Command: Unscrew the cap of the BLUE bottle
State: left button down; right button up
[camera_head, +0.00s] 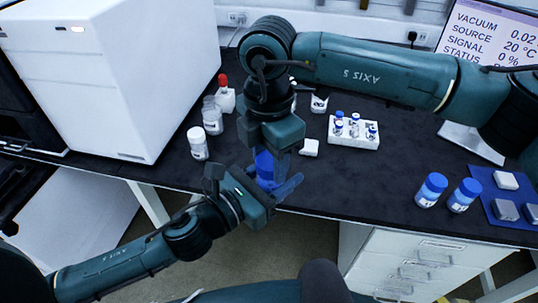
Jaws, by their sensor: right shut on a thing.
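A blue bottle with a blue cap (264,163) is upright near the front edge of the bench, partly hidden by both of my grippers. My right gripper (277,150) comes down from above and is shut on the cap. My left gripper (282,186) comes in low from the left, with its blue fingers beside the lower part of the bottle. Whether those fingers touch or clamp the bottle is hidden.
Two blue-capped bottles (431,190) (465,195) stand at the right by a blue mat (490,182). A white vial rack (353,139) is behind. White jars (198,144) and a red-capped bottle (225,95) stand left, beside a large white instrument (115,75).

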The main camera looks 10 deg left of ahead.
pick_arm(q)
jog(key=shift+s+d, duration=0.15)
jog(key=shift+s, duration=0.05)
pick_arm(e)
jog(key=n, duration=0.3)
jog(key=shift+r, duration=0.1)
jog(key=n, duration=0.4)
jog(key=shift+n, duration=0.4)
jog(key=n, duration=0.6)
jog(key=shift+d+n, duration=0.1)
jog(key=shift+n, duration=0.2)
pick_arm(q)
jog(key=shift+d, duration=0.1)
pick_arm(e)
jog(key=n, duration=0.6)
jog(key=shift+d+r, duration=0.1)
jog(key=n, duration=0.6)
jog(key=shift+w+n, duration=0.15)
jog(key=shift+n, duration=0.25)
jog(key=n, duration=0.6)
jog(key=shift+w+n, duration=0.1)
jog(key=shift+n, duration=0.2)
jog(key=n, duration=0.6)
jog(key=shift+w, duration=0.1)
jog(key=n, duration=0.6)
jog(key=shift+w+n, duration=0.1)
jog(key=shift+n, duration=0.3)
jog(key=n, duration=0.6)
jog(key=shift+a+n, duration=0.2)
jog(key=shift+n, duration=0.1)
